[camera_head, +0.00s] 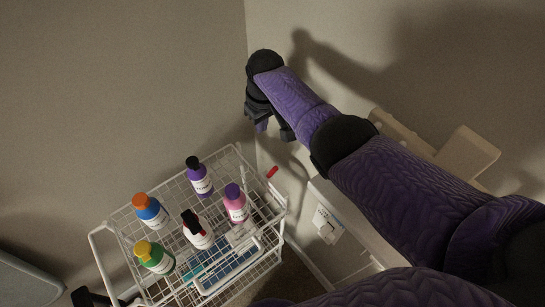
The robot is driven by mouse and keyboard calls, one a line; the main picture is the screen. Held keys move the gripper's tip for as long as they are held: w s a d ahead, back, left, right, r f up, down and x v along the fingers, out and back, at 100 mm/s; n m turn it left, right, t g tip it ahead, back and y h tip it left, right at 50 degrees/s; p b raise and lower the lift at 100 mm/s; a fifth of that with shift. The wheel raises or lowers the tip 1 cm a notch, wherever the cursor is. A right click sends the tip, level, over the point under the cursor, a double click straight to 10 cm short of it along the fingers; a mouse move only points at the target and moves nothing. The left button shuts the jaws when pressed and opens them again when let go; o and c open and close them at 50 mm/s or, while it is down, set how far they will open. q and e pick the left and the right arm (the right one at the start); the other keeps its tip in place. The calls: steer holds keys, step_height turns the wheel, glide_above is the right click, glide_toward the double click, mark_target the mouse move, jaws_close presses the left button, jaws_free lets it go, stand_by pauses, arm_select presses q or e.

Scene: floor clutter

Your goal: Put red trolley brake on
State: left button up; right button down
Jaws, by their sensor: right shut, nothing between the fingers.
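A white wire trolley (233,148) stands in the lower left, near the corner of the walls. A small red piece (272,172) shows just past its right side, close to the wall. It may be the red brake, but I cannot tell how it is attached or which way it is set. My right gripper (273,127) is black, shut and empty. It appears above and beyond the red piece in the picture, apart from it. My right arm is purple and comes in from the right. My left gripper is not clearly visible.
Several bottles stand on the trolley's top, including an orange-capped blue one (150,211), a purple one (201,182), a pink one (237,207) and a green one (155,258). Walls close in behind and to the right. A pale box-like thing (466,152) lies behind my arm.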

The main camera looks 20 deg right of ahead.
mark_target(272, 172)
steer(key=f+b, duration=0.2)
steer(key=f, duration=0.1)
steer(key=s+f+b, duration=0.1)
steer(key=f+b, duration=0.1)
steer(key=f, duration=0.2)
steer(key=s+d+f+b, duration=0.1)
steer(key=f+b, duration=0.1)
steer(key=f, duration=0.1)
steer(key=shift+s+f, duration=0.1)
steer(key=shift+f, duration=0.25)
steer(key=shift+s+f, duration=0.15)
steer(key=shift+f, duration=0.2)
